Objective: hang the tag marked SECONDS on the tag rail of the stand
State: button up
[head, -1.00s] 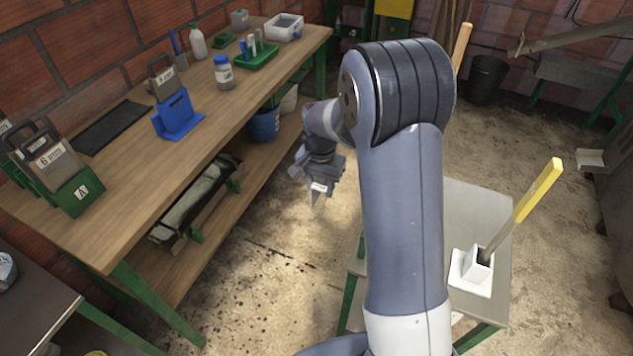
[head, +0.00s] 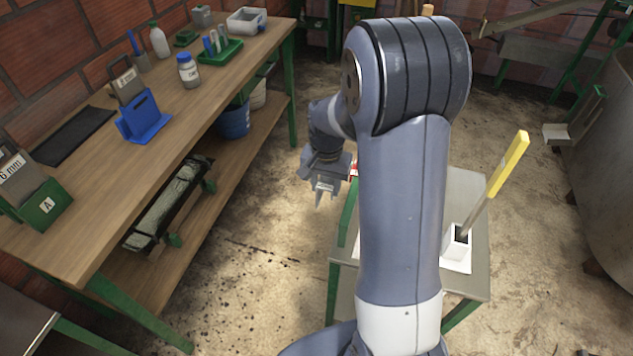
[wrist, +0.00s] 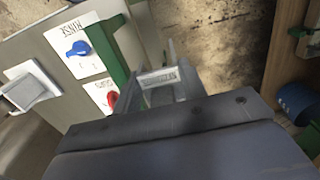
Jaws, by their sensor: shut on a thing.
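My gripper (head: 325,192) hangs over the floor between the workbench and the small grey table. It is shut on a small tag with a pale label (wrist: 160,77), seen between the fingers in the wrist view. The tag's dark lettering is too blurred to read surely. The grey table (wrist: 55,50) lies left of the fingers in the wrist view; a green bar (wrist: 112,50) runs beside its edge, apart from the tag. I cannot make out which part is the tag rail. My arm hides much of the table in the head view.
A blue knob (wrist: 78,48) and a red knob (wrist: 112,98) sit on white labels. The workbench (head: 150,190) stands left; open floor (head: 250,290) lies between.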

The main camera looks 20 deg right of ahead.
aim_at(350, 204)
jog(key=shift+s+d, duration=0.6)
jog(key=shift+d, duration=0.25)
jog(key=shift+s+d, duration=0.55)
jog(key=shift+d, duration=0.35)
jog(key=shift+s+d, duration=0.6)
jog(key=shift+d, duration=0.25)
jog(key=shift+s+d+f+b, duration=0.15)
jog(key=shift+f+b, duration=0.15)
jog(key=shift+b, duration=0.15)
jog(key=shift+f+b, duration=1.25)
jog(key=shift+f, duration=0.4)
jog(key=o, duration=1.1)
jog(key=shift+c, duration=0.2)
jog(key=shift+r, duration=0.1)
notch_tip(350, 204, up, 11)
jog(key=shift+f, duration=0.2)
